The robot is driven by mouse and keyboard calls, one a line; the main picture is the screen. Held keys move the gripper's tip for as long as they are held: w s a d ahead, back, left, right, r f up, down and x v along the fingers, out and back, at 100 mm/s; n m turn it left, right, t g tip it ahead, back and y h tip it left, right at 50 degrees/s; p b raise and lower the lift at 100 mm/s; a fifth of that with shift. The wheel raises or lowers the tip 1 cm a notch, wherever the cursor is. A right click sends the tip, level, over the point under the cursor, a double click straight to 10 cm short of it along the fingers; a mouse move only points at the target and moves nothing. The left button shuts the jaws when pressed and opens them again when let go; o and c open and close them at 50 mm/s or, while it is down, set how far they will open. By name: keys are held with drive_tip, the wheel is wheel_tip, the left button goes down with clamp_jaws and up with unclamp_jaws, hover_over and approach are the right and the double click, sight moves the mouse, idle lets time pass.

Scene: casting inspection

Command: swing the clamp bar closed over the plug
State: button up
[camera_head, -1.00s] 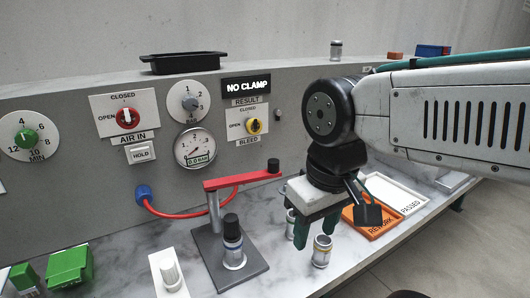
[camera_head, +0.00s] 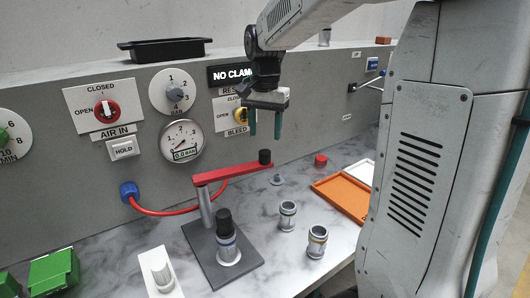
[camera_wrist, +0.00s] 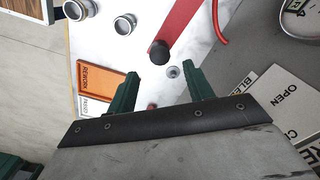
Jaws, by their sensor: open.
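The red clamp bar (camera_head: 230,172) is pivoted on a grey post and points right and back, swung off to the side of the plug. A black knob (camera_head: 265,156) tops its free end. The black-topped plug (camera_head: 224,222) sits in a silver casting (camera_head: 228,250) on the dark grey base plate (camera_head: 203,251). My gripper (camera_head: 265,125) points down, open and empty, above and behind the knob. In the wrist view the bar (camera_wrist: 180,28) and its knob (camera_wrist: 159,52) lie beyond my open fingers (camera_wrist: 160,90), apart from them.
Two silver castings (camera_head: 287,215) (camera_head: 317,241) stand right of the fixture. The orange tray (camera_head: 344,193) lies farther right. A red hose (camera_head: 165,212) runs behind the bar. The panel with its gauge (camera_head: 182,140) stands close behind my gripper. The display reads NO CLAMP.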

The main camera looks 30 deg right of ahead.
sight(266, 152)
wheel_tip(266, 152, down, 7)
drive_tip(key=shift+f, duration=0.2)
idle(0.3)
clamp_jaws()
drive_tip(key=shift+s+d, duration=0.1)
